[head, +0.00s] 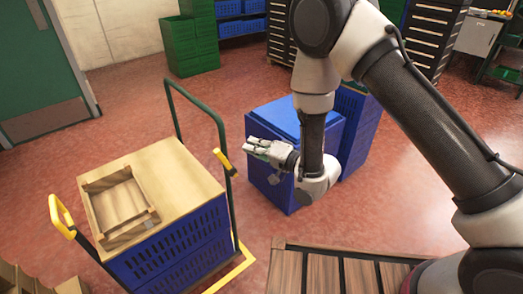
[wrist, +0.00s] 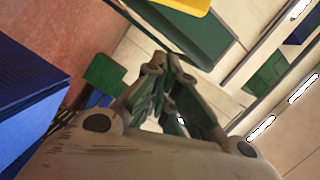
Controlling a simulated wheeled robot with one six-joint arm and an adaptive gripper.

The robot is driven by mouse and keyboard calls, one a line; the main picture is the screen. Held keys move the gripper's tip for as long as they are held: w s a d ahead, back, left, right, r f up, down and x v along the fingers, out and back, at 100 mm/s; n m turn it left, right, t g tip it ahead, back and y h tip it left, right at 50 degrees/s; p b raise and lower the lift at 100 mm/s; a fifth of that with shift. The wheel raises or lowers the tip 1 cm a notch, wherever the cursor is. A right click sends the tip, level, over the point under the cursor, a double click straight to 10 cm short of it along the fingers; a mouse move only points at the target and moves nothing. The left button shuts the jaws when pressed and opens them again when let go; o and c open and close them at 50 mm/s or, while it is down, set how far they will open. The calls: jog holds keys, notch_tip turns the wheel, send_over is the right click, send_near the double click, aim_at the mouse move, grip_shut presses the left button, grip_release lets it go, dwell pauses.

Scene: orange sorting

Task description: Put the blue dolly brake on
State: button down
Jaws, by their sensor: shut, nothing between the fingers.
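A dolly with a green tube handle (head: 222,128) and a yellow base edge (head: 236,272) stands at the left in the head view, carrying blue slatted crates (head: 185,248). A yellow lever (head: 223,160) sits on the handle's right post, and another yellow lever (head: 62,214) is at the front left. Which one is the brake I cannot tell. My gripper (head: 250,145) is shut and empty, just right of the right lever and seemingly apart from it.
A wooden board (head: 182,165) with a shallow wooden tray (head: 122,208) tops the crates. A blue lidded bin (head: 268,180) stands behind my gripper. A slatted wooden surface (head: 325,270) lies at the front. Green crates (head: 190,45) stand at the back; red floor between is clear.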

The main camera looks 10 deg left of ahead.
aim_at(226, 164)
jog(key=s+a+f, duration=0.1)
jog(key=a, duration=0.4)
jog(key=shift+a+f, duration=0.4)
jog(key=shift+s, duration=0.15)
jog(key=shift+s+a, duration=0.55)
